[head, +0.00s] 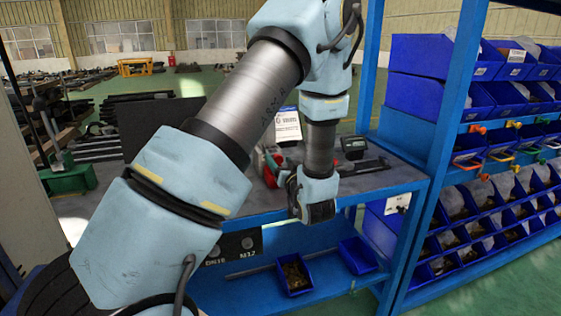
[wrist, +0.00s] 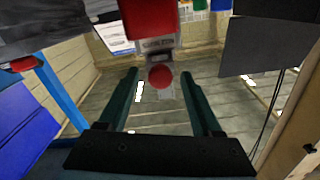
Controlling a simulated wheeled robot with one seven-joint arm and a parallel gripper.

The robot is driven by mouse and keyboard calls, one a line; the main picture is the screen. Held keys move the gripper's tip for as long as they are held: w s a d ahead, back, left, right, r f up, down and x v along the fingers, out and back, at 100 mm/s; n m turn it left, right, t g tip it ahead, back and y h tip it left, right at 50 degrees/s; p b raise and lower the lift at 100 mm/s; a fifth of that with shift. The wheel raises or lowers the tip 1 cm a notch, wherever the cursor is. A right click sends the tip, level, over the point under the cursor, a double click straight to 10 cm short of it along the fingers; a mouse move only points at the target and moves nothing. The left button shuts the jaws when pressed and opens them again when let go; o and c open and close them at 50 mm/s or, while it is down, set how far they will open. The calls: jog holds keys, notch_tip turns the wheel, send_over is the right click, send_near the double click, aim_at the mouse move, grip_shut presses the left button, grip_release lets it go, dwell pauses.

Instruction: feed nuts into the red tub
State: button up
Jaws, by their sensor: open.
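My gripper (wrist: 160,82) shows in the wrist view as two dark green fingers spread wide, with nothing clamped between them. Ahead of it is a red block-like thing (wrist: 150,18), above a pale labelled part with a round red knob (wrist: 160,77). I cannot tell whether this is the red tub. In the head view, a red thing (head: 269,166) is partly hidden behind my arm on the bench. A blue bin (head: 283,290) on the lower shelf holds small brownish pieces; I cannot tell whether they are nuts.
The grey bench top (head: 385,180) has a dark device (head: 354,146) at the right and a dark panel (head: 150,122) at the left. Another blue bin (head: 357,256) is on the lower shelf. A blue rack (head: 436,205) of several bins stands close on the right.

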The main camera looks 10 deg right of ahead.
jog(key=shift+c, duration=0.3)
grip_shut()
dwell(1.0)
